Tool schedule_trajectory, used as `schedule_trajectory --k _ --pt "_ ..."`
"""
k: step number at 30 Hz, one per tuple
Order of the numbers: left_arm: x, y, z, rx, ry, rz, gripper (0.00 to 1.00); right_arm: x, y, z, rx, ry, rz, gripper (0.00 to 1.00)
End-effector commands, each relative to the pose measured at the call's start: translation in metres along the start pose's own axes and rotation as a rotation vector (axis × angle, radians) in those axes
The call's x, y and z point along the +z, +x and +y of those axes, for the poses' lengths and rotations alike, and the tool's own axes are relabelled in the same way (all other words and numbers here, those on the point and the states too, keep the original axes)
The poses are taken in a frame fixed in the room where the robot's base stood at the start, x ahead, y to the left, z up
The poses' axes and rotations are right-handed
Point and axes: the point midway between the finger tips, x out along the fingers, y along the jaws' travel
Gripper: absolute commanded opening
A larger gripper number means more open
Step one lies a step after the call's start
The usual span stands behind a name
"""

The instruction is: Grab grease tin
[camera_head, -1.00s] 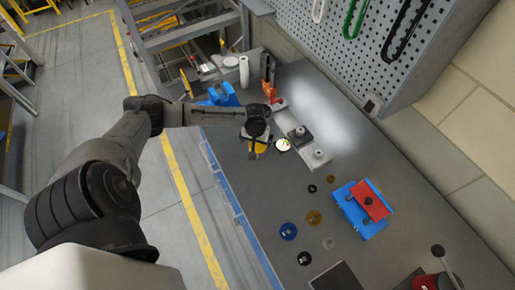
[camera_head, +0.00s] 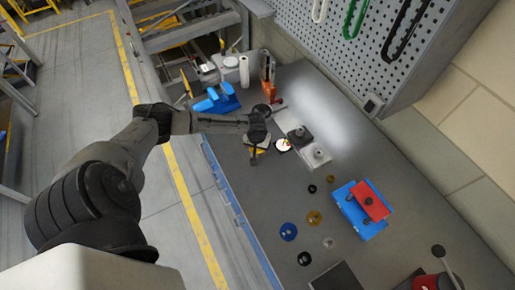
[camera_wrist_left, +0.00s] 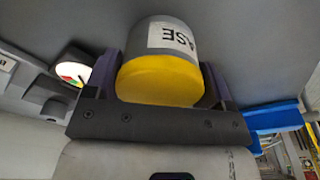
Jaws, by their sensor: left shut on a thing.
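The grease tin (camera_wrist_left: 165,78) is a grey cylinder with a yellow end and a white label, of which "ASE" shows upside down. It sits between the two fingers of my left gripper (camera_wrist_left: 165,85) in the left wrist view, and the fingers are shut on its sides. In the head view my left gripper (camera_head: 258,148) is over the bench, with a bit of the tin's yellow (camera_head: 262,151) showing beneath it. Most of the tin is hidden there by the gripper. I cannot tell whether the tin touches the bench. My right gripper is not in view.
A round dial gauge (camera_head: 284,145) is close beside the gripper, with a grey fixture (camera_head: 309,148) beyond. A blue tool (camera_head: 217,100) stands behind the arm. Several discs, including a blue one (camera_head: 288,231), and a blue-and-red block (camera_head: 362,208) lie nearer.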

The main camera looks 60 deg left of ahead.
Motion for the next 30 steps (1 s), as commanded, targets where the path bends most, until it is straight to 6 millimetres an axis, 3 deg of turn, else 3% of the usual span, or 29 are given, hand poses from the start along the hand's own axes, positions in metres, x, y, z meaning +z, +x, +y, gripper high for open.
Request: schedule_trajectory --k 9,20,27,30 --pt "-0.001 -0.001 0.000 0.000 0.000 0.001 0.43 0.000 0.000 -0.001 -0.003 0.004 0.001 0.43" --pt "-0.002 -0.007 0.000 0.001 -0.001 0.001 0.43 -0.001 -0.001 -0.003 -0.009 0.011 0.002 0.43" --pt "-0.007 -0.041 0.000 0.002 0.001 0.005 0.43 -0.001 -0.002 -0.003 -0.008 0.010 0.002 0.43" --pt "0.002 -0.053 0.019 0.008 0.004 0.000 0.43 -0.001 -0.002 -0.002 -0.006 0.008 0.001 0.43"
